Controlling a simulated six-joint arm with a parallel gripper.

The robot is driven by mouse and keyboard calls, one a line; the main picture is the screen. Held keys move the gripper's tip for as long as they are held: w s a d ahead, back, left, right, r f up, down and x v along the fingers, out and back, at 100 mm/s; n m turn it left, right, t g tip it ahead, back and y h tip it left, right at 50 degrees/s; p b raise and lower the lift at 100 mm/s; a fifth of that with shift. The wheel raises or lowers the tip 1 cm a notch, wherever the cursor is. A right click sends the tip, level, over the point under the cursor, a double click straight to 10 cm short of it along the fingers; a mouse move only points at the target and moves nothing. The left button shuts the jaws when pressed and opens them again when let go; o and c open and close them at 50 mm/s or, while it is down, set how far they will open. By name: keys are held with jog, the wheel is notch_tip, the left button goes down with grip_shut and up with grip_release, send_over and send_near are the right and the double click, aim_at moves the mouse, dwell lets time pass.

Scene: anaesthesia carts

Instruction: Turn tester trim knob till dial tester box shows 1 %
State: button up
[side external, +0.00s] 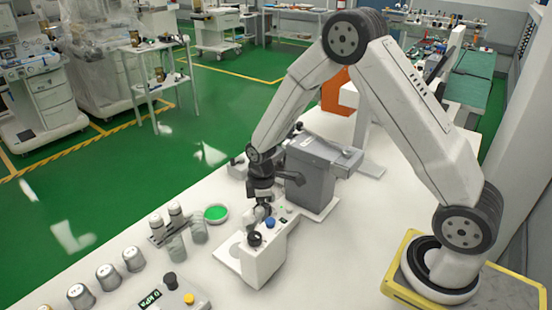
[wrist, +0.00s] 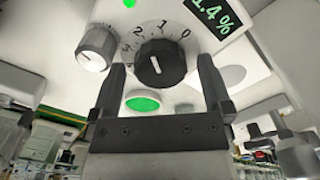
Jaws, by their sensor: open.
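The white tester box (side external: 262,262) stands on the bench in the side view, below my gripper (side external: 260,212). In the wrist view, a black dial knob (wrist: 160,64) with a white pointer line sits under a scale marked 2, 1, 0. My gripper (wrist: 161,61) is open, with one finger on each side of this knob; contact cannot be told. The display (wrist: 212,14) reads 1.4 % in green, its upper edge cut off. A smaller silver knob (wrist: 96,46) with its own scale is left of the left finger. I cannot tell which knob is the trim knob.
A grey unit (side external: 312,172) stands close behind the tester box. A second box with a kPa display (side external: 150,298) is at the front left. Bench right of the tester box is clear.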

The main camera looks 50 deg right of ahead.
jog(key=c, duration=1.2)
jog(key=shift+m, duration=2)
jog(key=o, duration=1.2)
